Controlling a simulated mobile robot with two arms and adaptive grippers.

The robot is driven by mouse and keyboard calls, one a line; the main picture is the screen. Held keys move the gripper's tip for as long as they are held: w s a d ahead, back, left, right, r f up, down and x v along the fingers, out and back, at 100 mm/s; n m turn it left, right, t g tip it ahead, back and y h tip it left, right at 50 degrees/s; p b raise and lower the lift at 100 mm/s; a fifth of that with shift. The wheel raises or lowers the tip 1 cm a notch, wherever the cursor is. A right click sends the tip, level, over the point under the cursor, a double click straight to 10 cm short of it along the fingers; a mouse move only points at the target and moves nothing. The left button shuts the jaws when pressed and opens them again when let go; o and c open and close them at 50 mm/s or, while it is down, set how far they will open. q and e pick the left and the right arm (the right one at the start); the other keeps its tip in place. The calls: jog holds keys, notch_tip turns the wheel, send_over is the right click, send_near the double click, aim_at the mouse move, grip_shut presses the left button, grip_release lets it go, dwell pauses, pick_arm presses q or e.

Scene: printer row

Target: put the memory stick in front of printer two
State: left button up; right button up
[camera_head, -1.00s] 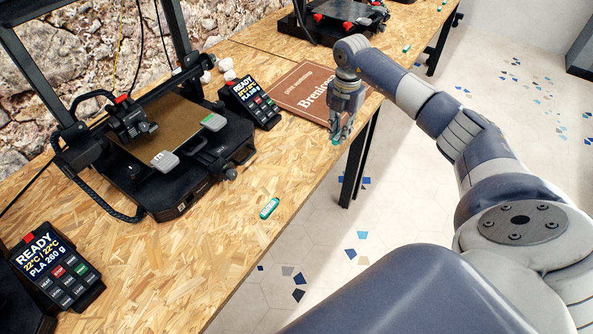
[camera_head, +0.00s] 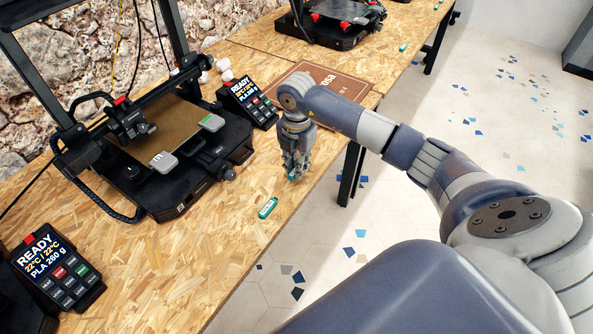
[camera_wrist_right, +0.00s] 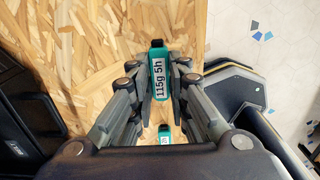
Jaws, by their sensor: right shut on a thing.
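My right gripper (camera_head: 294,176) is shut on a teal memory stick (camera_wrist_right: 159,78) with a white label reading "115g 5h". In the head view the stick shows only as a bit of teal at the fingertips, over the wooden table near the front right corner of the middle printer (camera_head: 190,180). I cannot tell whether it touches the table. A second teal stick (camera_head: 268,207) lies on the table in front of that printer, just nearer than the gripper; it also shows in the right wrist view (camera_wrist_right: 165,134). No number shows on the printers. My left gripper is out of view.
A READY display (camera_head: 248,103) stands behind my gripper, and another (camera_head: 58,268) at lower left. A brown mat (camera_head: 345,88) lies behind my arm. A farther printer (camera_head: 335,25) has a teal stick (camera_head: 403,47) before it. The table's front edge is close on the right.

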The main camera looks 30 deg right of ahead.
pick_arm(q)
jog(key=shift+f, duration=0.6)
pick_arm(e)
jog(key=shift+f, duration=0.7)
jog(key=shift+f+b, duration=0.2)
jog(key=shift+b, duration=0.1)
jog(key=o, duration=0.8)
jog(key=shift+c, duration=0.2)
jog(key=shift+r, duration=0.1)
jog(key=shift+r, duration=0.25)
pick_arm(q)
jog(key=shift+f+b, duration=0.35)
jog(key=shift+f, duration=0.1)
pick_arm(e)
notch_tip(320, 180, up, 12)
jog(key=shift+f, duration=0.2)
